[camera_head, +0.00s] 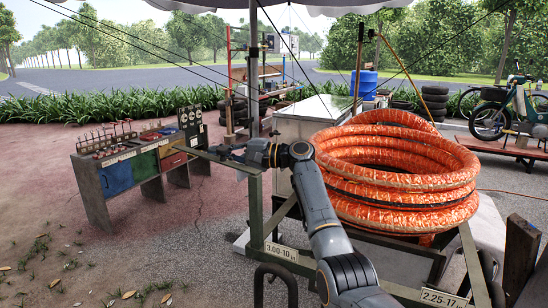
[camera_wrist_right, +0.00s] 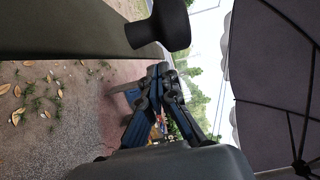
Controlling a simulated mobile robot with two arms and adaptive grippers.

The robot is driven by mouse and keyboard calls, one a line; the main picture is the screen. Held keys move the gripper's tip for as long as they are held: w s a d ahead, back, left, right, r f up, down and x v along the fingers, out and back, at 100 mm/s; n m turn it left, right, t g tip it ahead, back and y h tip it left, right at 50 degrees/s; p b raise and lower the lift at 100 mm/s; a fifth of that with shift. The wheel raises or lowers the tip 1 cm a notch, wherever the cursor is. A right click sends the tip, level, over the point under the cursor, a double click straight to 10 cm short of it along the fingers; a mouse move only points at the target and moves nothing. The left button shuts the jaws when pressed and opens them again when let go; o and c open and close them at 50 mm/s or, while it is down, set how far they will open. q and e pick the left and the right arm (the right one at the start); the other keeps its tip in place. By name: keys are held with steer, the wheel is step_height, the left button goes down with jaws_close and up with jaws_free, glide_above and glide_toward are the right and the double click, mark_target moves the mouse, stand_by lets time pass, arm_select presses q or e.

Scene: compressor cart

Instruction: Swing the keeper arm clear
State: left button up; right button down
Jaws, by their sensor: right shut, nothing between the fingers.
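An olive metal bar, which looks like the keeper arm (camera_head: 188,152), sticks out to the left from the top of the rack's front post in the head view. In the right wrist view, a wide olive bar (camera_wrist_right: 70,30) crosses the upper left, with a round black knob (camera_wrist_right: 170,27) at its end. My right gripper (camera_head: 219,150) reaches over the bar from the right in the head view and hides part of it. In the right wrist view my right gripper (camera_wrist_right: 160,72) is shut and empty, its tips apart from the knob in the picture. My left gripper is out of view.
Orange wrapped tyres (camera_head: 395,170) are stacked on the rack just right of my arm. The rack's labelled front rail (camera_head: 350,282) runs below. A tool bench (camera_head: 95,195) stands at left, a white box (camera_head: 300,120) behind. Open ground lies at front left.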

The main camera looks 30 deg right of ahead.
steer(key=v, duration=0.6)
steer(key=shift+d, duration=0.1)
